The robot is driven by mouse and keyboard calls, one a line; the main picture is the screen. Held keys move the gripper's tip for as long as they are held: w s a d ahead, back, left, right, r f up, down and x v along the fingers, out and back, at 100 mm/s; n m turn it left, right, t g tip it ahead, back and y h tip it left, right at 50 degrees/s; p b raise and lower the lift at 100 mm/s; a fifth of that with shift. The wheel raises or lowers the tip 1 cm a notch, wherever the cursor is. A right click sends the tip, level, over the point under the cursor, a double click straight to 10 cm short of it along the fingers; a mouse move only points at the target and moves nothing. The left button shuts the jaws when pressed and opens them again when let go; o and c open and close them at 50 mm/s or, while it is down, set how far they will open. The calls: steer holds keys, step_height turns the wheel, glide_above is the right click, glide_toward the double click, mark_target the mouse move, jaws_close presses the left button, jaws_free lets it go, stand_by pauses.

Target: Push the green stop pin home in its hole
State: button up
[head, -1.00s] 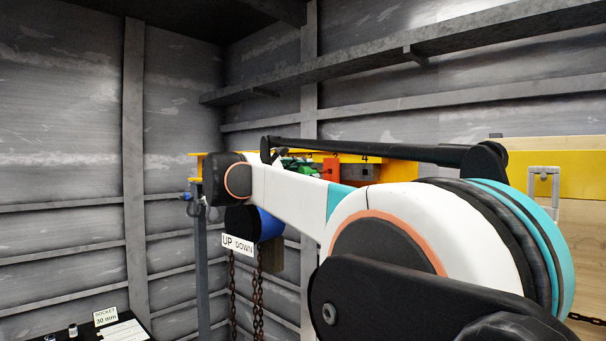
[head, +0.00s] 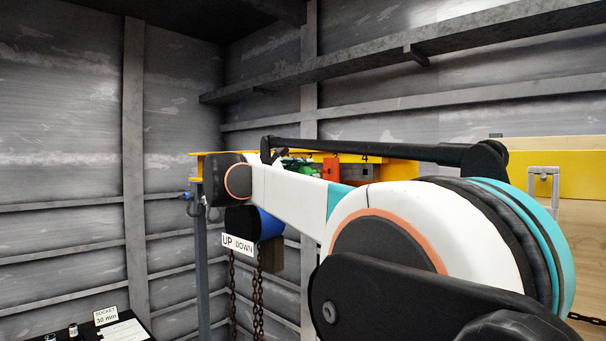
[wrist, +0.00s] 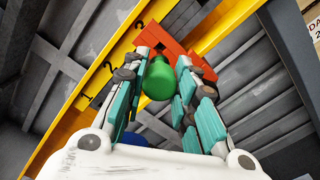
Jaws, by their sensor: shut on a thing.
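The green stop pin (wrist: 159,80) shows in the wrist view between the two fingers of my gripper (wrist: 168,75), which is shut on it. Beyond the pin is an orange-red block (wrist: 184,50) against the yellow beam (wrist: 96,88). The pin's far end and its hole are hidden, so I cannot tell how deep it sits. In the head view my arm covers most of this spot.
A blue hoist body (head: 269,225) with an UP/DOWN sign (head: 238,244) and hanging chains (head: 257,295) is below my arm. A grey post (head: 200,270) stands left of it. A dark board with a socket label (head: 106,316) is at lower left. Ribbed grey walls enclose the corner.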

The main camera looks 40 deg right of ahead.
mark_target(315, 172)
steer(key=shift+w+d+p, duration=0.2)
steer(key=shift+d+p, duration=0.15)
steer(key=shift+d, duration=2.55)
steer(key=o, duration=1.1)
steer(key=shift+o, duration=0.3)
steer(key=a, duration=1.2)
steer(key=shift+s, duration=0.4)
